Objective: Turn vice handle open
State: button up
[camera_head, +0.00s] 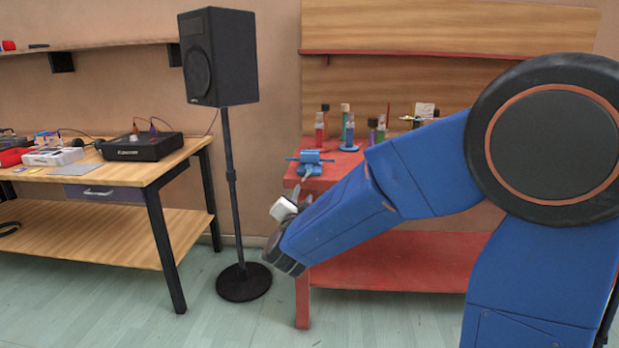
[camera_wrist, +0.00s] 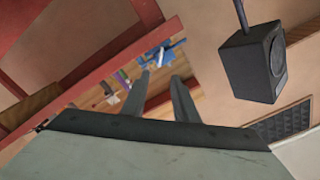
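The small blue vice (camera_head: 312,160) sits at the near left corner of the red workbench. A small grey part shows at its front; whether this is the handle I cannot tell. In the wrist view the blue vice (camera_wrist: 163,50) appears tilted, beyond my fingertips. My gripper (camera_wrist: 160,77) is open, its two grey fingers apart with nothing between them. In the head view my blue arm reaches from the right, and its end is in front of the bench, lower than the vice and apart from it.
Several coloured bottles (camera_head: 348,128) stand on the red workbench (camera_head: 345,165) behind the vice. A black speaker (camera_head: 222,58) on a stand is left of the bench. A wooden table (camera_head: 60,172) with electronics stands further left.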

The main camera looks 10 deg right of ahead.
aim_at(308, 173)
jog(key=x, duration=1.7)
jog(key=shift+c, duration=0.7)
grip_shut()
